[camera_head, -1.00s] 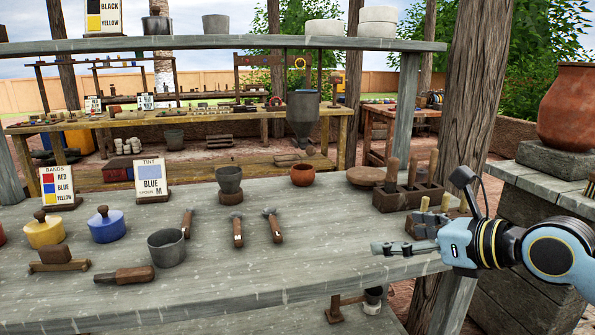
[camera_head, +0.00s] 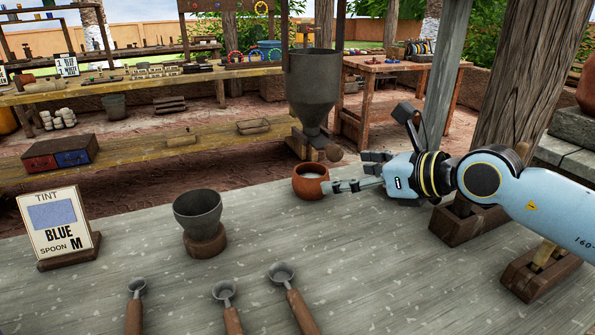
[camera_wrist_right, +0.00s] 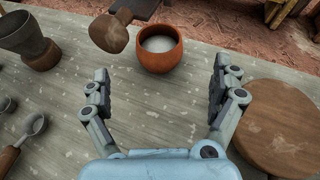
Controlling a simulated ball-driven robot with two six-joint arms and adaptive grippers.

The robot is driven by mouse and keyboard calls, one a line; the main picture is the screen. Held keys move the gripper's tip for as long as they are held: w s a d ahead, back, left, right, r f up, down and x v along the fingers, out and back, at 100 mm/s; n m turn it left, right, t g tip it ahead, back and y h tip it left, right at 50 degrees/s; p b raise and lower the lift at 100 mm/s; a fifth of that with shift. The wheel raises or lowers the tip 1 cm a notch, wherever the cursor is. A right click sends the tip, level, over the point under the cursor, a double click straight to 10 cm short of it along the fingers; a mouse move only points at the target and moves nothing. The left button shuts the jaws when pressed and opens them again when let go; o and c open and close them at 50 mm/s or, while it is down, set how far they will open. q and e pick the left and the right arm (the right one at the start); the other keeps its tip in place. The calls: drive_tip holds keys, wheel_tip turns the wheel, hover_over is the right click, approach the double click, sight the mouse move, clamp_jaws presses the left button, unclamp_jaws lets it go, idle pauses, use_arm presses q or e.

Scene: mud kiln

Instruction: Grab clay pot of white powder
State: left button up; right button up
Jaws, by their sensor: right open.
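The clay pot (camera_head: 308,184) is small, round and orange-brown and stands upright on the grey bench near its far edge. In the right wrist view the clay pot (camera_wrist_right: 160,58) shows white powder (camera_wrist_right: 159,44) inside. My right gripper (camera_head: 348,182) comes in from the right, with its fingers close to the pot's right side. In the right wrist view my right gripper (camera_wrist_right: 160,90) is open, its two fingers apart and empty, with the pot just ahead of the gap between them. My left gripper is not in view.
A grey bowl on a wooden base (camera_head: 202,222) stands left of the pot. A wooden knob (camera_wrist_right: 108,34) is near the pot's left. A round wooden board (camera_wrist_right: 280,125) lies right of the gripper. Several spoons (camera_head: 225,295) lie at the front. A tint sign (camera_head: 58,224) stands left.

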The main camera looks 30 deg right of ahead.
sight(311, 175)
drive_tip(key=b+x, duration=0.1)
drive_tip(key=x, duration=0.4)
drive_tip(key=shift+b, duration=0.35)
drive_tip(key=b+x, duration=0.1)
drive_tip(key=x, duration=0.4)
drive_tip(key=shift+w+a+f+b, duration=0.15)
drive_tip(key=shift+f+b, duration=0.1)
drive_tip(key=shift+b, duration=0.05)
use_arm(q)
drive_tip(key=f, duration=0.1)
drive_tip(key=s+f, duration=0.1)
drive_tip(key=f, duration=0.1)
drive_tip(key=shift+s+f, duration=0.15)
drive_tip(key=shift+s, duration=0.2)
use_arm(e)
drive_tip(key=shift+r, duration=0.15)
drive_tip(key=c, duration=1.7)
